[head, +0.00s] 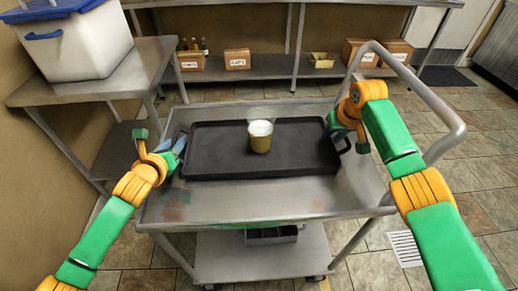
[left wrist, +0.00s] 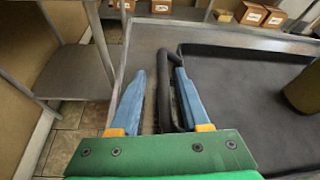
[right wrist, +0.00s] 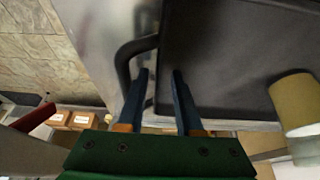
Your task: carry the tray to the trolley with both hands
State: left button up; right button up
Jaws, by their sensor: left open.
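The black tray (head: 220,165) lies flat on the top of the metal trolley (head: 290,205). A yellow-brown cup (head: 260,143) with a white top stands upright on it, also partly seen in the right wrist view (right wrist: 296,103). My left gripper (head: 177,152) is open at the tray's left end, with the black left handle (left wrist: 164,95) between its parted fingers. My right gripper (head: 334,128) is at the right end, its fingers apart. The right handle (right wrist: 124,62) shows beside and partly behind one finger; I cannot tell whether it touches.
A metal side table (head: 100,72) with a white, blue-lidded bin (head: 88,42) stands at the left. The trolley's push bar (head: 440,108) rises at the right. A back shelf (head: 270,68) holds several boxes. A dark bin (head: 270,236) sits on the trolley's lower shelf.

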pick_arm(q)
jog(key=v, duration=1.1)
pick_arm(e)
jog(key=shift+s+r, duration=0.1)
pick_arm(q)
jog(key=shift+s, duration=0.15)
pick_arm(e)
jog(key=shift+r, duration=0.15)
jog(key=v, duration=1.1)
jog(key=shift+s+r, duration=0.25)
jog(key=shift+r, duration=0.05)
jog(key=shift+f, duration=0.1)
